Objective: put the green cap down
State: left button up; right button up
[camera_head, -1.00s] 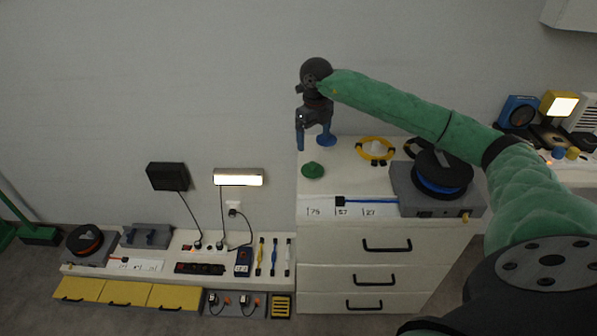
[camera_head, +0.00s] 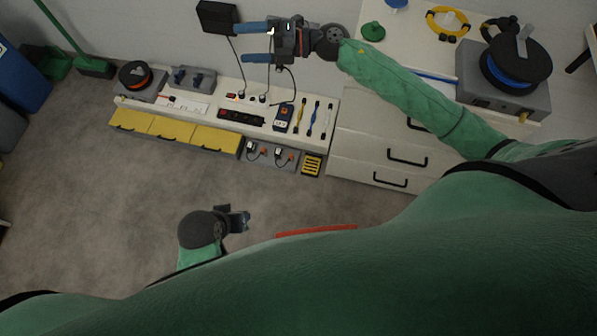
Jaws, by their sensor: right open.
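The green cap (camera_head: 373,31) rests on the white top of the drawer cabinet (camera_head: 421,48), near its left end. My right gripper (camera_head: 240,43) is open and empty. Its two blue fingers point left, and it hangs to the left of the cap, apart from it, above the low shelf and in front of the wall. My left gripper (camera_head: 239,218) shows low in the view above the grey floor, far from the cap. It is small and dark, and its jaw opening cannot be made out.
The cabinet top also carries a yellow cable ring (camera_head: 447,23), a blue round piece (camera_head: 397,3) and a grey box with a cable reel (camera_head: 514,62). A low shelf (camera_head: 214,98) with tools runs along the wall. The floor (camera_head: 150,215) in front is clear.

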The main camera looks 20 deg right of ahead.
jog(key=s+d+f+m+t+h, duration=0.3)
jog(key=s+f+m+t+h, duration=0.35)
jog(key=m, duration=0.75)
jog(key=s+d+f+m+t+h, duration=0.25)
jog(key=f+m+h, duration=0.7)
jog(key=m, duration=0.55)
jog(key=s+a+f+m+g+y, duration=0.1)
jog(key=s+f+g, duration=0.4)
jog(key=s, duration=0.6)
jog(key=s+a+f+m+g, duration=0.2)
jog(key=s+f+g, duration=0.3)
jog(key=s, duration=0.6)
jog(key=shift+a+f+y, duration=0.2)
jog(key=shift+f+y, duration=0.15)
jog(key=shift+y, duration=0.05)
